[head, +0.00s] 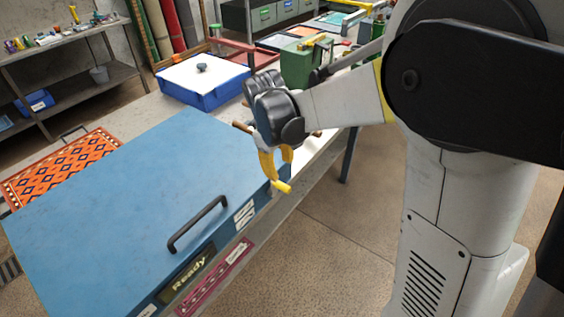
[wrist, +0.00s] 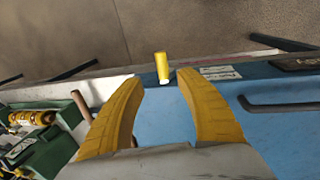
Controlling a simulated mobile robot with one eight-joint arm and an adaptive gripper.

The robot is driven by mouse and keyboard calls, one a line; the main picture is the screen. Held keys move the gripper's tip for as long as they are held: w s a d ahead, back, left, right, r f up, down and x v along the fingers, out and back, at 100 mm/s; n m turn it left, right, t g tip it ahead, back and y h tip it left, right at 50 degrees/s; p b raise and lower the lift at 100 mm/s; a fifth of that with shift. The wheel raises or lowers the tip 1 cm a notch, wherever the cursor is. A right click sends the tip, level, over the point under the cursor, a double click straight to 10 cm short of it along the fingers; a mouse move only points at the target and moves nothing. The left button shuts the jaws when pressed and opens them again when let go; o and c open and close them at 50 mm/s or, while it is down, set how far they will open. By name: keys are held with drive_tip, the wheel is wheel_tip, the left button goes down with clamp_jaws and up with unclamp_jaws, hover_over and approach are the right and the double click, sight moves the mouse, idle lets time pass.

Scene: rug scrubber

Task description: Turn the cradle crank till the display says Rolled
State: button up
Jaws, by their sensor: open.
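The blue scrubber (head: 110,200) fills the lower left of the head view. Its dark display (head: 188,273) on the front reads "Ready". My gripper (head: 274,170) is open, its yellow fingers pointing down at the scrubber's far right corner. A short yellow grip (head: 282,187), apparently the crank's handle, is by the fingertips. In the wrist view the yellow grip (wrist: 162,66) lies just beyond the gap between the open fingers (wrist: 157,85), closer to the right fingertip. I cannot tell whether they touch. The crank arm and most of the cradle are hidden; brown rod ends (head: 241,128) show behind my gripper.
A black bar handle (head: 198,222) rises from the scrubber's lid. An orange patterned rug (head: 62,167) lies at its left. A blue bin with a white lid (head: 203,80) and green boxes (head: 303,66) stand behind. The floor in front is clear.

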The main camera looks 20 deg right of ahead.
sight(284, 186)
drive_tip(key=f+b, duration=0.1)
drive_tip(key=f, duration=0.2)
drive_tip(key=d+f+b, duration=0.1)
drive_tip(key=f, duration=0.2)
drive_tip(key=f+b, duration=0.1)
drive_tip(key=f, duration=0.2)
drive_tip(key=shift+w+d+f, duration=0.15)
drive_tip(key=shift+w+f, duration=0.2)
clamp_jaws()
